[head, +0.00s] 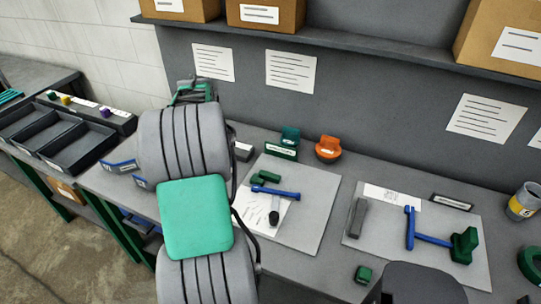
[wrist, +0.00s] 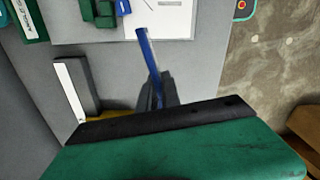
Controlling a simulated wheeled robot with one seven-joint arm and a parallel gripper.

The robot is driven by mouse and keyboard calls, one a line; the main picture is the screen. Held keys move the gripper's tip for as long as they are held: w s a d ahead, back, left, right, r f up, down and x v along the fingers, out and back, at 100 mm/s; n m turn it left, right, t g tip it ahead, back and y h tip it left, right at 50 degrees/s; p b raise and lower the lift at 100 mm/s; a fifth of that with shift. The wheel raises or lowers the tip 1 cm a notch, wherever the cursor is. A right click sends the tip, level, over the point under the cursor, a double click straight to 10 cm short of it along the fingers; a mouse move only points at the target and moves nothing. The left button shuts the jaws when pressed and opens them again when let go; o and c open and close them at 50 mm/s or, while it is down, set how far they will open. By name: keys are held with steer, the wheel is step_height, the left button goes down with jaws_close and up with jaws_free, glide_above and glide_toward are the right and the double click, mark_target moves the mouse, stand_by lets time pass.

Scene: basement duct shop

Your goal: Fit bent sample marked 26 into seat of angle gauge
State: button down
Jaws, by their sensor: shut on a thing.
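In the wrist view my gripper (wrist: 157,97) is shut on a thin blue strip (wrist: 147,50). The strip points up and slightly left from the dark fingers. Its lower end is hidden by the fingers and my gripper body, and no number on it can be read. In the head view my arm hides the fingers and the held strip. The angle gauge is not certain. A blue bar (head: 275,192) with a green block (head: 266,177) lies on the left pale board, and a blue T-shaped piece (head: 430,239) with a green block (head: 463,246) lies on the right one.
A grey block (head: 243,151) with a white top stands just right of my arm. A green labelled stand (head: 283,151) and an orange piece (head: 328,149) stand at the back. Dark trays (head: 50,140) are left. A shelf (head: 340,45) overhangs the bench.

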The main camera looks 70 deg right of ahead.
steer(key=s+d+f+p, duration=0.1)
steer(key=s+d, duration=0.5)
steer(key=s, duration=0.4)
steer(key=s+d+f, duration=0.1)
steer(key=s+d, duration=0.4)
steer(key=s, duration=0.5)
steer(key=shift+n, duration=0.3)
steer(key=shift+w+f+b, duration=0.15)
steer(key=shift+f+b, duration=1.45)
steer(key=shift+f, duration=1)
steer(key=shift+f, duration=0.1)
steer(key=shift+f+b, duration=1.15)
steer(key=shift+f, duration=0.75)
steer(key=shift+f, duration=0.15)
steer(key=c, duration=1.5)
jaws_free()
